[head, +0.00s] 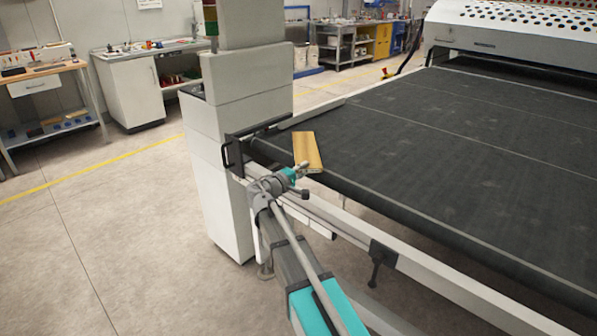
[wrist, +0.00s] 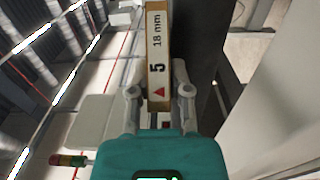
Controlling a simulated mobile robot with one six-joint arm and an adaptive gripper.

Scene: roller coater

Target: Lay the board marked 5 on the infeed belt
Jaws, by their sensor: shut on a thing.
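The board marked 5 is a light wooden board; its label with "5", "18 mm" and a red triangle faces the wrist camera (wrist: 157,55). In the head view the board (head: 307,150) is over the near left corner of the dark infeed belt (head: 430,150). I cannot tell whether its underside touches the belt. My gripper (head: 300,171) is shut on the board's near end. In the wrist view the two fingers of my gripper (wrist: 159,95) stand on either side of the labelled edge.
A pale machine column (head: 235,120) stands just left of the board. A black handle (head: 230,153) and a metal rail run along the belt's near edge. The belt to the right is clear. The white perforated machine housing (head: 510,30) is at the back right.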

